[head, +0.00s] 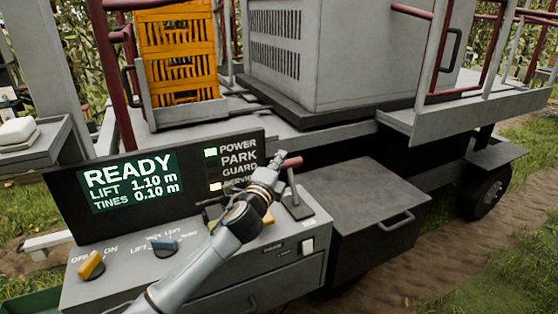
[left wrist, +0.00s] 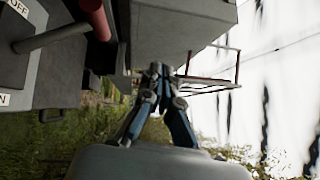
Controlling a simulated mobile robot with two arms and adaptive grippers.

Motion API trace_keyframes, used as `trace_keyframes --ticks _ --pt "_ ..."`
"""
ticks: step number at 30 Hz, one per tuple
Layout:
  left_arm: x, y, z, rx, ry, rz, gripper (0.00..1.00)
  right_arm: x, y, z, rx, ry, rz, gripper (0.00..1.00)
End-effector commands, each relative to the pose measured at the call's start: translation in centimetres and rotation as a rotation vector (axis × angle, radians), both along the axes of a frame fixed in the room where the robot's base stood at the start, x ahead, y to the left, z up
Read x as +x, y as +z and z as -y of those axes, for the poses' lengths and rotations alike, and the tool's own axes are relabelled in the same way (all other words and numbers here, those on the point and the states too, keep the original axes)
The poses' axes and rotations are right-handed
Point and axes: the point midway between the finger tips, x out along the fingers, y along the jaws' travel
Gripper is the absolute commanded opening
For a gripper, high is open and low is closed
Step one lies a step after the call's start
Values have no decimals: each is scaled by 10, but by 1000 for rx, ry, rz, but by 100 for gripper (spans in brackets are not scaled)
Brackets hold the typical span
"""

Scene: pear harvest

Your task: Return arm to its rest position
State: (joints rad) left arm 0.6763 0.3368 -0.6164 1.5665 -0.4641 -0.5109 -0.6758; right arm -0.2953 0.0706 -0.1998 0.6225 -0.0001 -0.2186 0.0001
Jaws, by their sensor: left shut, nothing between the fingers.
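My left gripper (head: 279,160) is over the right part of the control console, close beside a red-handled lever (head: 293,164). I cannot tell from the head view whether they touch. In the left wrist view the gripper's fingers (left wrist: 160,72) are together with nothing between them. The red handle (left wrist: 95,18) is to their upper left there, apart from the fingertips in the picture. My left arm crosses the console from the bottom and hides part of its labels. My right gripper is out of view.
The console (head: 120,295) has a yellow switch (head: 91,265), a blue switch (head: 163,246) and a display (head: 131,182) reading READY, LIFT 1.10 m, TINES 0.10 m. A grey drawer box (head: 350,215) stands right of it. An orange crate (head: 177,50) is on the platform behind.

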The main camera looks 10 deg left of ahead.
Motion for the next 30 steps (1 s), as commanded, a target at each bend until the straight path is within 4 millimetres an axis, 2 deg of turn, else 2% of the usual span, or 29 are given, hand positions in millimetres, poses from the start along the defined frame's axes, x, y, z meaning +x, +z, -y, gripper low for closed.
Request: trace_keyframes --ticks 4,13,17,20,23,24,26,27,29,30 --pt "-3 1 -1 0 -1 -1 0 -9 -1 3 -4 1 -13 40" --pt "-4 0 -1 -4 1 -5 0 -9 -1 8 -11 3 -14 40" --pt "-18 -27 -3 -91 18 -76 0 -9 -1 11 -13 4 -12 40" --pt "-47 -73 -9 -249 63 -207 0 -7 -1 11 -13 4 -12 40" --pt "-93 -130 -21 -456 144 -382 0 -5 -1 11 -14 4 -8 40" --pt "-114 -152 -26 -538 184 -454 0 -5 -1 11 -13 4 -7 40" --pt "-147 -182 -33 -654 248 -557 0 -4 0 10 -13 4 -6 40" --pt "-171 -201 -38 -729 295 -625 0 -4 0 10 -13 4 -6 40" --pt "-208 -227 -45 -833 372 -723 0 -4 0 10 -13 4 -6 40" --pt "-233 -241 -50 -896 424 -783 0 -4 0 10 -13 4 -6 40"
